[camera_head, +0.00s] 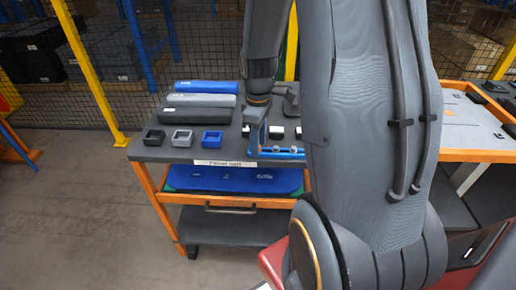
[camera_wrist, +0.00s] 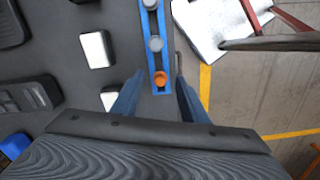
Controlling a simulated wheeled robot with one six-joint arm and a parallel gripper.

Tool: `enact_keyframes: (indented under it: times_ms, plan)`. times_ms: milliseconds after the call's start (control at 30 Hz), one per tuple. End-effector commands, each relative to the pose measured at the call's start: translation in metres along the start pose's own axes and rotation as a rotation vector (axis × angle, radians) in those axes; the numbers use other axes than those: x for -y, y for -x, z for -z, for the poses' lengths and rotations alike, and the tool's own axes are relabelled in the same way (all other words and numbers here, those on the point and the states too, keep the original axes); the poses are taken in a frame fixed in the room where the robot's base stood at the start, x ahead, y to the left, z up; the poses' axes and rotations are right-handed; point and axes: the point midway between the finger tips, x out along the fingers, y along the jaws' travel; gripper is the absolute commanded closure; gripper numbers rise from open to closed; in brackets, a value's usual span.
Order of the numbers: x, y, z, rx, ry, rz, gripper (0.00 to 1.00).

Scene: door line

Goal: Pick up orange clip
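The orange clip (camera_wrist: 161,78) is a small round-topped piece at the near end of a blue rail (camera_wrist: 163,22) in the wrist view. Two grey clips, one in the middle (camera_wrist: 155,44) and one farther along (camera_wrist: 150,3), sit on the same rail. My gripper (camera_wrist: 160,90) is open, with one blue finger on each side of the rail's orange end; I see no contact with the clip. In the head view my gripper (camera_head: 254,134) points down over the bench beside the rail (camera_head: 282,155). The orange clip is hidden there.
White blocks (camera_wrist: 96,49) lie left of the rail. On the bench stand open trays (camera_head: 182,138) and long boxes (camera_head: 203,100). A blue case (camera_head: 235,180) rests on the shelf below. An orange-edged table (camera_head: 470,155) is at the right; open floor lies left.

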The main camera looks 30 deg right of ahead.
Motion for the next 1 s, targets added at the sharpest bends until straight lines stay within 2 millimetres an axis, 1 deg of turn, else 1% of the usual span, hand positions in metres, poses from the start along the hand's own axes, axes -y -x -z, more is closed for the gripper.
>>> enact_keyframes:
  times_ms: [100,133,267,300,367,800,1000]
  plan:
    - [0.0,0.0,0.0,0.0,0.0,0.0,0.6]
    - [0.0,0.0,0.0,0.0,0.0,0.0,0.62]
    - [0.0,0.0,0.0,0.0,0.0,0.0,0.84]
    - [0.0,0.0,0.0,0.0,0.0,0.0,0.9]
    - [0.0,0.0,0.0,0.0,0.0,0.0,1.0]
    - [0.0,0.001,0.0,0.0,0.0,0.0,1.0]
    - [-0.001,0.012,0.001,-0.001,0.0,-0.002,1.0]
